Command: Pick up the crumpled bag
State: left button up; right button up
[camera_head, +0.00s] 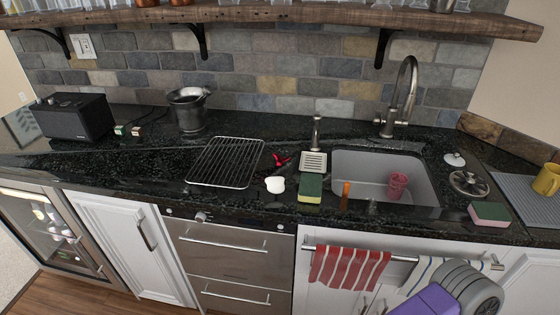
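A small white lump (275,184) lies on the dark counter, just right of a wire rack and left of a green sponge. It may be the crumpled bag, but it is too small to tell for sure. A small red item (281,160) lies behind it; its shape is unclear. Neither of my grippers shows. Only a grey and purple part of my arm is in view at the lower right, in front of the cabinets and apart from the white lump.
The wire rack (226,162), green sponge (311,188) and sink (424,188) surround the lump. A metal pitcher (189,112) and black speaker (74,118) stand left. A pink-green sponge (489,213) and yellow mug (546,179) sit right. A wooden shelf (280,14) overhangs the back.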

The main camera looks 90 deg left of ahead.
aim_at(279, 161)
jog(key=u, duration=1.85)
